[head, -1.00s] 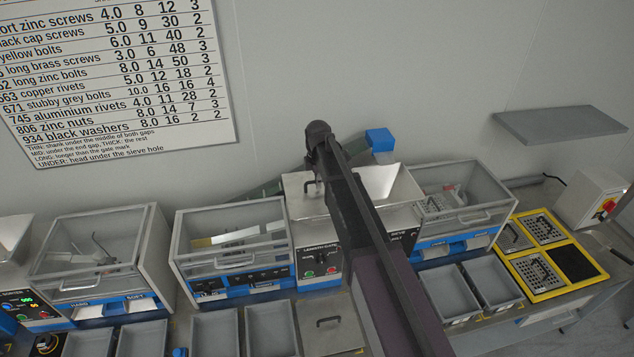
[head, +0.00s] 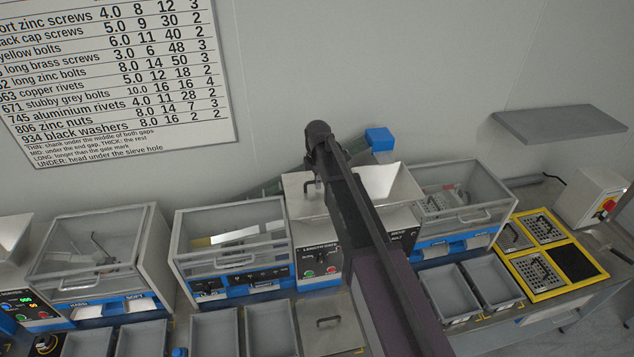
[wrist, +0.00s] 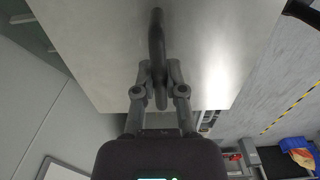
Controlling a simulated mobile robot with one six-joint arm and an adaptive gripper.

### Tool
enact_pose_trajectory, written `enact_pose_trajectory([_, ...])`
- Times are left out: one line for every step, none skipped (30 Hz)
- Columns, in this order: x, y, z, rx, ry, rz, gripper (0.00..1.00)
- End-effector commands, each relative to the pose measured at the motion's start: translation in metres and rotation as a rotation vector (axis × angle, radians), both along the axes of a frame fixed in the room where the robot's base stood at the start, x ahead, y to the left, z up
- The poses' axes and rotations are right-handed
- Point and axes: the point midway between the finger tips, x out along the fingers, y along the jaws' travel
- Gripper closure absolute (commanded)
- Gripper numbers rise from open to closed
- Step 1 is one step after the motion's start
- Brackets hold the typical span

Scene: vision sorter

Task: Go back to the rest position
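My gripper (wrist: 159,72) shows in the wrist view with its two fingers drawn close together, one on each side of a dark bar handle (wrist: 157,32). The fingers appear to be shut on the handle, with no clear gap seen. The handle is fixed to a broad pale metal panel (wrist: 100,45) that fills the upper middle of that view. The gripper itself is hidden there behind the arm.
Clear-lidded sorting boxes stand to the left (head: 230,262) and right (head: 440,222) of the hopper. Grey trays (head: 214,335) line the front. A yellow-framed rack (head: 518,285) is at the right, below a wall shelf (head: 560,125).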

Motion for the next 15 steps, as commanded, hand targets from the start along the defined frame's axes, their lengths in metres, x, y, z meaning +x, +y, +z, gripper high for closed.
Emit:
enact_pose_trajectory([0.0, 0.0001, 0.0001, 0.0, 0.0, 0.0, 0.82])
enact_pose_trajectory([0.0, 0.0001, 0.0001, 0.0, 0.0, 0.0, 0.73])
enact_pose_trajectory([-0.0001, 0.0002, 0.0001, 0.0, 0.0, 0.0, 0.61])
enact_pose_trajectory([-0.0001, 0.0002, 0.0001, 0.0, 0.0, 0.0, 0.53])
enact_pose_trajectory([-0.0001, 0.0002, 0.0001, 0.0, 0.0, 0.0, 0.45])
enact_pose_trajectory([-0.0001, 0.0002, 0.0001, 0.0, 0.0, 0.0, 0.45])
enact_pose_trajectory([-0.0001, 0.0003, 0.0001, 0.0, 0.0, 0.0, 0.45])
enact_pose_trajectory([-0.0001, 0.0003, 0.0001, 0.0, 0.0, 0.0, 0.45])
enact_pose_trajectory([-0.0001, 0.0003, 0.0001, 0.0, 0.0, 0.0, 0.45])
enact_pose_trajectory([-0.0001, 0.0003, 0.0001, 0.0, 0.0, 0.0, 0.45])
enact_pose_trajectory([-0.0001, 0.0003, 0.0001, 0.0, 0.0, 0.0, 0.45])
enact_pose_trajectory([-0.0001, 0.0003, 0.0001, 0.0, 0.0, 0.0, 0.45])
enact_pose_trajectory([-0.0001, 0.0003, 0.0001, 0.0, 0.0, 0.0, 0.45])
enact_pose_trajectory([-0.0001, 0.0003, 0.0, 0.0, 0.0, 0.0, 0.45])
enact_pose_trajectory([-0.0001, 0.0003, 0.0, 0.0, 0.0, 0.0, 0.45])
